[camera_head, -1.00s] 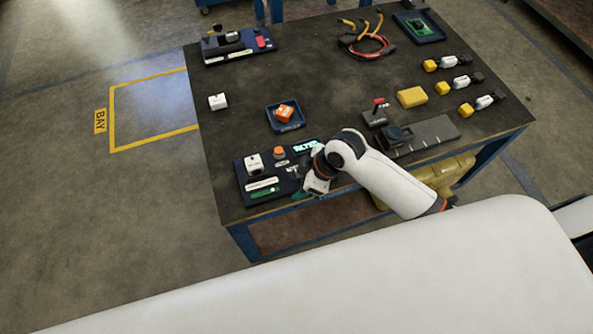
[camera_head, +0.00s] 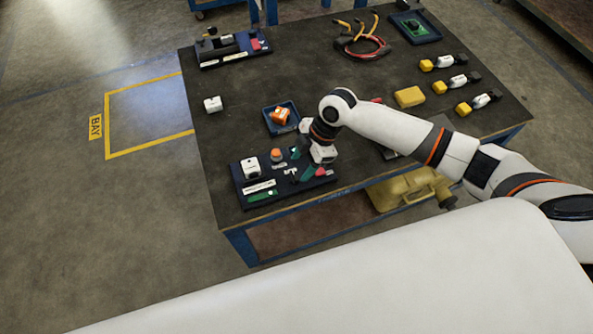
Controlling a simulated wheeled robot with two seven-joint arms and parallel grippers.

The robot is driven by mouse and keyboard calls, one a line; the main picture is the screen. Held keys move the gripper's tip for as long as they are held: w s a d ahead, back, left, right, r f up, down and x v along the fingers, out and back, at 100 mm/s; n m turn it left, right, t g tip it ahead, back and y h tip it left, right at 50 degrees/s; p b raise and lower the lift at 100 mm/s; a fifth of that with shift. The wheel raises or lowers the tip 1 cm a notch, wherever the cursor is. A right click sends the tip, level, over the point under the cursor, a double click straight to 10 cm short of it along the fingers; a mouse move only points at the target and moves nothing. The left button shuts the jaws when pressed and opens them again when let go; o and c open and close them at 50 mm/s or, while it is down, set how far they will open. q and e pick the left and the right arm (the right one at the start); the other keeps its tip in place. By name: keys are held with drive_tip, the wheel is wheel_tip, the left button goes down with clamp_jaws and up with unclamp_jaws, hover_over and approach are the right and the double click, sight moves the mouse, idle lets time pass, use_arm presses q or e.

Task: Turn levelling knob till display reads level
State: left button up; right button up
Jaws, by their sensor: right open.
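A dark panel (camera_head: 240,178) lies at the near left corner of the bench. It carries a white block (camera_head: 251,168), an orange button (camera_head: 276,154), a small white part (camera_head: 292,174) and a green strip (camera_head: 262,195). My right gripper (camera_head: 314,173) is open and points down over the right part of the panel. Its green and red fingertips are close to the panel; I cannot tell whether they touch it. The panel's display is mostly hidden behind my gripper and cannot be read. I cannot make out the levelling knob. My left gripper is out of view.
A blue tray (camera_head: 268,122) with an orange block (camera_head: 281,116) stands just behind the panel. My right arm crosses the bench's right front, over a grey device. A yellow box (camera_head: 409,97), several yellow-ended parts and coiled cables (camera_head: 366,47) lie farther back. The bench's middle is clear.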

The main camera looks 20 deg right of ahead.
sight(295, 175)
drive_tip(key=shift+x, duration=2.4)
drive_tip(key=c, duration=1)
drive_tip(key=m+p, duration=0.1)
drive_tip(key=p, duration=0.1)
drive_tip(key=m+t+p, duration=0.1)
drive_tip(key=m, duration=0.1)
drive_tip(key=shift+s+r+p, duration=0.1)
drive_tip(key=shift+r+p, duration=0.2)
drive_tip(key=shift+p, duration=0.1)
drive_tip(key=m+t+p, duration=0.1)
drive_tip(key=m+p, duration=0.1)
drive_tip(key=shift+f+m+p, duration=0.1)
drive_tip(key=shift+m+p, duration=0.3)
drive_tip(key=shift+h, duration=0.4)
drive_tip(key=shift+f+m+t, duration=0.15)
drive_tip(key=shift+m+t, duration=0.15)
drive_tip(key=o, duration=1)
